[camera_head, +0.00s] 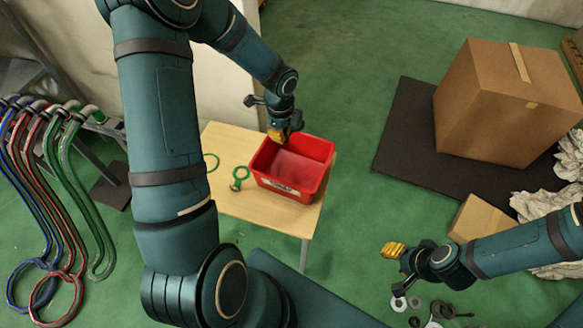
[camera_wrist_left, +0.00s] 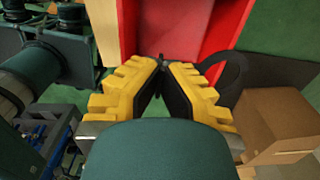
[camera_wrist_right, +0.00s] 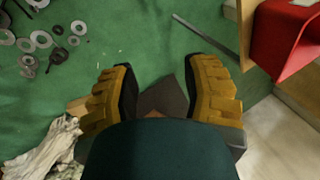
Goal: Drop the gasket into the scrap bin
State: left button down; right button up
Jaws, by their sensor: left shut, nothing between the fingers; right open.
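The red scrap bin (camera_head: 318,150) stands on the wooden table, with a pale label on its front. My left gripper (camera_head: 284,135) is over its back left part, fingers pointing down. In the left wrist view its yellow fingers (camera_wrist_left: 165,62) meet at the tips, with the bin (camera_wrist_left: 170,25) beyond them. A dark curved band (camera_wrist_left: 238,66) shows beside the right finger; I cannot tell whether it is the gasket. No gasket shows clearly inside the bin in the head view. My right gripper (camera_head: 392,250) is open and empty above the floor; its spread fingers (camera_wrist_right: 165,85) show in its wrist view.
Green ring-shaped pieces (camera_head: 239,178) lie on the table (camera_head: 232,205) left of the bin. Several washers and rings (camera_wrist_right: 40,40) lie on the floor. A large cardboard box (camera_head: 500,110) stands on a dark mat (camera_head: 400,150). Coloured hoses (camera_head: 75,190) hang at the left.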

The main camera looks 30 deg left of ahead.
pick_arm(q)
notch_tip(320, 180, down, 6)
jog(key=b, duration=0.4)
jog(key=shift+r, duration=0.2)
jog(key=c, duration=1.1)
grip_release()
jog(key=shift+o, duration=0.2)
jog(key=shift+r, duration=0.1)
notch_tip(320, 180, up, 12)
